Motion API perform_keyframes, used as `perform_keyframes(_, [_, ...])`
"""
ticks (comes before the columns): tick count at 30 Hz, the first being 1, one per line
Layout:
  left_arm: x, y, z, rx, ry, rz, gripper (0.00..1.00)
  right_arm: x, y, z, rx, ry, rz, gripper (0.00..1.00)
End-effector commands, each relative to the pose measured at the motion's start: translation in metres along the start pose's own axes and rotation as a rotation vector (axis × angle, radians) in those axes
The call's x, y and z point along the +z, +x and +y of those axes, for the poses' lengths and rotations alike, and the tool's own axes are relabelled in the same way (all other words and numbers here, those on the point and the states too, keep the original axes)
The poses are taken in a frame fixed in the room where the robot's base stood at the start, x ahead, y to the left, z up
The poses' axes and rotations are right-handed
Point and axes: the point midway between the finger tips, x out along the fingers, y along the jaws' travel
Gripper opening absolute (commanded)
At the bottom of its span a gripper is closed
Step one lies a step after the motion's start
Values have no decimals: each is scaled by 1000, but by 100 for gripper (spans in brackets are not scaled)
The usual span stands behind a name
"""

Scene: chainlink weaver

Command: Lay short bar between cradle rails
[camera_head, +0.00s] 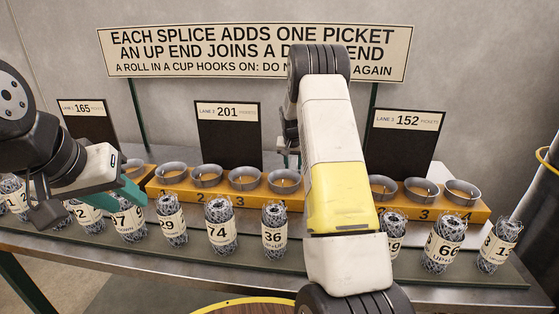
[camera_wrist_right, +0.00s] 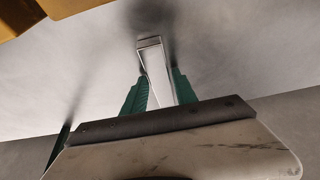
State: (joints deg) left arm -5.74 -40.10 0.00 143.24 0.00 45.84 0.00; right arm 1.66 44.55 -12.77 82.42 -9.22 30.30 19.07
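In the right wrist view, a short bright grey metal bar (camera_wrist_right: 154,62) stands between the green fingers of my right gripper (camera_wrist_right: 158,82), which appear to press on it from both sides. In the head view, my right arm reaches away over the bench, and my right gripper is mostly hidden behind it. My left gripper (camera_head: 125,194) has teal fingers and hangs over the rolls at the left. Its finger gap is not clear, and I see nothing held in it. I cannot make out any cradle rails in either view.
Numbered wire rolls, including 74 (camera_head: 221,226), 36 (camera_head: 274,232) and 66 (camera_head: 443,246), stand along the bench front. Behind them are orange blocks (camera_head: 215,203) with metal cups. Dark lane boards, such as lane 2 (camera_head: 230,140), and a large sign (camera_head: 200,50) rise behind.

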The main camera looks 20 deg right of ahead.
Motion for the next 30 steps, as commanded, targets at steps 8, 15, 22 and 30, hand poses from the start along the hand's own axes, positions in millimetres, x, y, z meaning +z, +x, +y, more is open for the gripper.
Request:
perform_keyframes(8, [0,0,0,0,0,0,36,0,0,0,0,0,0,49])
perform_keyframes(15, [0,0,0,0,0,0,36,-2,-13,0,-1,0,2,49])
perform_keyframes(22, [0,0,0,0,0,0,36,-2,-60,-1,-2,0,4,49])
perform_keyframes(30, [0,0,0,0,0,0,36,-2,-108,-1,-1,0,2,49])
